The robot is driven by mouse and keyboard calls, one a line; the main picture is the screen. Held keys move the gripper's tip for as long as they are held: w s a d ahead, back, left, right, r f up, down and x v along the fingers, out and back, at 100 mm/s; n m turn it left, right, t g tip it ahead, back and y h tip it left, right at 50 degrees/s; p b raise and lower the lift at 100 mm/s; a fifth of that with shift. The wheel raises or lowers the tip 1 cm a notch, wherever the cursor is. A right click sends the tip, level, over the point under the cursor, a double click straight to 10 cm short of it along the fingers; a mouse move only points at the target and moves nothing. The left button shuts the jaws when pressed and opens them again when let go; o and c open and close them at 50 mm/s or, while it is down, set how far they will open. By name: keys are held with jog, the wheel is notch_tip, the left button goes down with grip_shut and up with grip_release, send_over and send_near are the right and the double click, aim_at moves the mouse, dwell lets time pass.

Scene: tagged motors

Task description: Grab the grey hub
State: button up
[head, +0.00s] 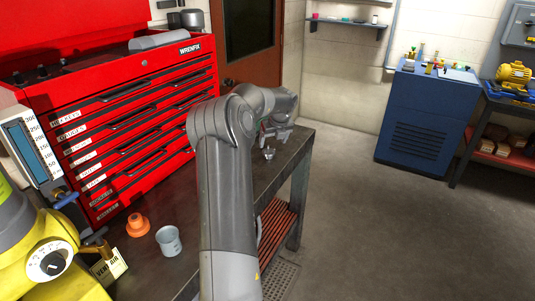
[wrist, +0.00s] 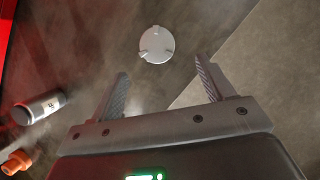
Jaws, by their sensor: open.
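The grey hub (wrist: 156,44) is a round, pale grey disc with small raised lugs at its rim. In the wrist view it lies on the dark bench top, beyond and roughly centred between the fingertips. My gripper (wrist: 161,68) is open and empty, with a finger on each side and clear space between them. In the head view, a small silver piece (head: 269,153) on the bench below my gripper appears to be the same hub. My arm hides part of the bench there.
An orange flanged part (head: 138,225) and a grey cup (head: 168,241) stand on the bench (head: 200,200), left of my arm. A red tool chest (head: 140,125) lines the bench's back. The bench edge lies close to the hub's right; open floor is beyond.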

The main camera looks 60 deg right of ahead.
aim_at(269, 151)
jog(key=x, duration=0.7)
jog(key=shift+w+r, duration=0.1)
jog(key=shift+w, duration=0.1)
jog(key=shift+c, duration=0.3)
jog(key=c, duration=1.2)
